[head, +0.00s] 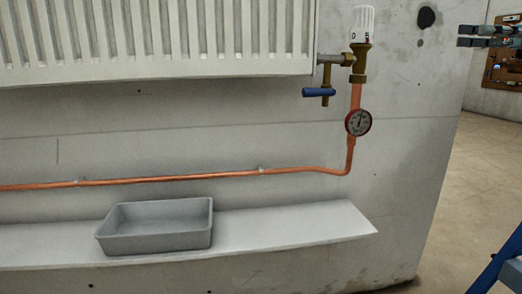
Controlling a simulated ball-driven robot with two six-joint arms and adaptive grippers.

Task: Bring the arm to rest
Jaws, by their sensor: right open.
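My right gripper (480,36) shows at the upper right edge of the head view, its two dark fingers pointing left. It is open, with nothing between the fingers. It is apart from the radiator valve and to the right of it; most of its arm is outside the picture. My left gripper is not in view.
A white radiator (160,40) hangs on the grey wall, with a white-headed valve (362,25), a blue-handled tap (319,92) and a round gauge (358,122) on the copper pipe (200,178). A grey tray (155,243) stands on the ledge (290,228).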

